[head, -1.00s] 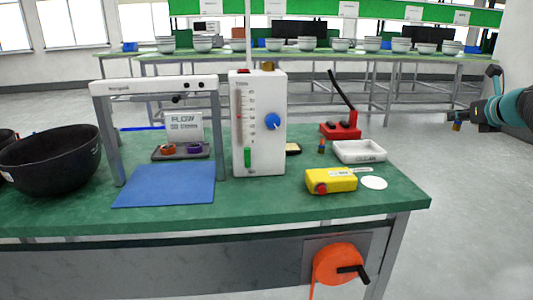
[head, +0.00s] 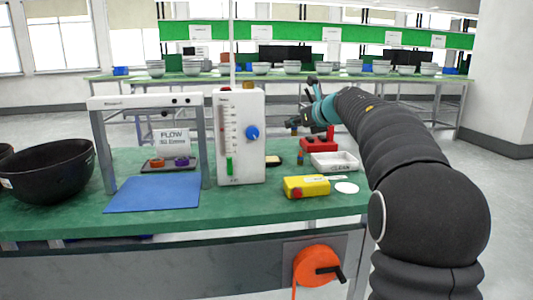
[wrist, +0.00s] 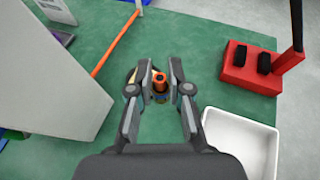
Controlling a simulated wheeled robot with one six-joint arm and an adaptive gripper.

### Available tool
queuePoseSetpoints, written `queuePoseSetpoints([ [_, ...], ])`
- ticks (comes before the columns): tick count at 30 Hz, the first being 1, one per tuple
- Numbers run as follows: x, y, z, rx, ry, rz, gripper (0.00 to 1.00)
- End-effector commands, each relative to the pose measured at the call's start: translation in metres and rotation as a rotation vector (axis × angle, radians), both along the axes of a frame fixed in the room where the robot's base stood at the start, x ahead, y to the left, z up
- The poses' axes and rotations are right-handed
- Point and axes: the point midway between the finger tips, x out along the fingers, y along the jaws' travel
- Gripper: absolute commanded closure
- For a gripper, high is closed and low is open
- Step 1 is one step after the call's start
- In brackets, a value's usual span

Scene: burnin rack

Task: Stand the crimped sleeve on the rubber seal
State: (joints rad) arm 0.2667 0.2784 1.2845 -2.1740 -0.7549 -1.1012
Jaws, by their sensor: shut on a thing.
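My gripper (wrist: 156,84) is shut on a small orange sleeve (wrist: 159,82), with a dark opening at its top and blue and yellow lower down. I cannot tell for sure which thing is the rubber seal.
The white flow meter (head: 240,140) stands tall left of my gripper. A red block with an upright lever (head: 318,143) and a white tray (head: 335,162) are to the right. A yellow box (head: 306,187) and white disc (head: 346,188) are nearer the front.

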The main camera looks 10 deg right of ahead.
Motion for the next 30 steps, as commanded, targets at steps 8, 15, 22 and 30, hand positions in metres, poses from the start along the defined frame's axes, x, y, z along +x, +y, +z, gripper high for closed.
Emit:
queuePoseSetpoints([
  [8,0.038,0.044,-0.034,0.001,0.002,0.005,1.0],
  [15,0.057,0.062,-0.049,0.0,0.0,0.002,1.0],
  [22,0.058,0.064,-0.067,0.0,0.001,0.001,1.0],
  [30,0.058,0.063,-0.092,-0.001,0.0,0.001,1.0],
])
